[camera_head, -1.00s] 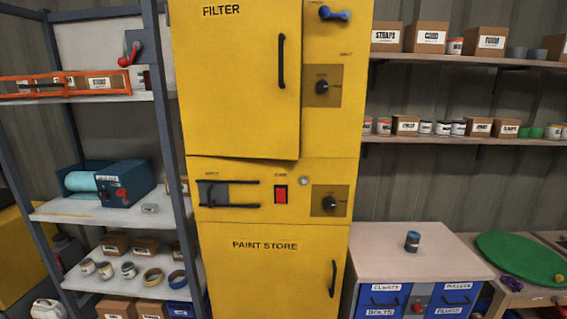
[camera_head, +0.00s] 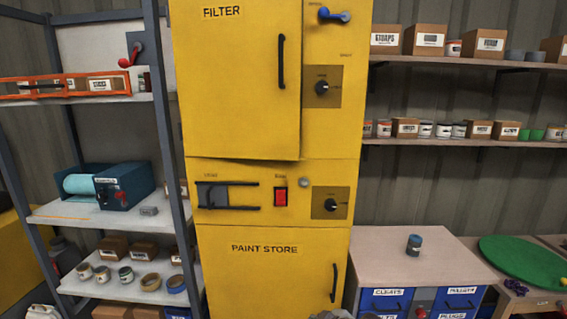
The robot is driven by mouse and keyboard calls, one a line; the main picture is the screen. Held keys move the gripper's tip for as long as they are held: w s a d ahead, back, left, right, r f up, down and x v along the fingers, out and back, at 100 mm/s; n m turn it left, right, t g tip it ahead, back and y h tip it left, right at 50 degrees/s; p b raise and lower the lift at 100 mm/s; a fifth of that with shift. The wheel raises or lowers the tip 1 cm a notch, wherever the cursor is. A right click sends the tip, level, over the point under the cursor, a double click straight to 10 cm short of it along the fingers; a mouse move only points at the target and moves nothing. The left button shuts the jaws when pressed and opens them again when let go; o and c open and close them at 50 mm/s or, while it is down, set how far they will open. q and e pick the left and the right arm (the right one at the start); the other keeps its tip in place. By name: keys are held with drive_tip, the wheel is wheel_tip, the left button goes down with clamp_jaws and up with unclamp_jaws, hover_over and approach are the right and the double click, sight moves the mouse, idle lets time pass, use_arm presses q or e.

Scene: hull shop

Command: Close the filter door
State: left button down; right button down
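The yellow filter door (camera_head: 240,100), lettered FILTER, is the upper left door of the tall yellow cabinet (camera_head: 348,130). It has a black upright bar handle (camera_head: 281,62) near its right edge. The door stands slightly ajar: its lower right corner sits out from the cabinet front and a dark line shows along its right and bottom edges. Neither of my grippers is in view. A small pale rounded shape shows at the bottom edge, in front of the cabinet; I cannot tell what part it is.
The PAINT STORE door (camera_head: 270,280) below looks shut. A grey shelf rack (camera_head: 100,212) with a blue box (camera_head: 125,185) stands at left. A drawer unit (camera_head: 440,262) with a can (camera_head: 413,245) on top stands at right, below wall shelves (camera_head: 460,143).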

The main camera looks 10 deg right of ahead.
sight(274, 156)
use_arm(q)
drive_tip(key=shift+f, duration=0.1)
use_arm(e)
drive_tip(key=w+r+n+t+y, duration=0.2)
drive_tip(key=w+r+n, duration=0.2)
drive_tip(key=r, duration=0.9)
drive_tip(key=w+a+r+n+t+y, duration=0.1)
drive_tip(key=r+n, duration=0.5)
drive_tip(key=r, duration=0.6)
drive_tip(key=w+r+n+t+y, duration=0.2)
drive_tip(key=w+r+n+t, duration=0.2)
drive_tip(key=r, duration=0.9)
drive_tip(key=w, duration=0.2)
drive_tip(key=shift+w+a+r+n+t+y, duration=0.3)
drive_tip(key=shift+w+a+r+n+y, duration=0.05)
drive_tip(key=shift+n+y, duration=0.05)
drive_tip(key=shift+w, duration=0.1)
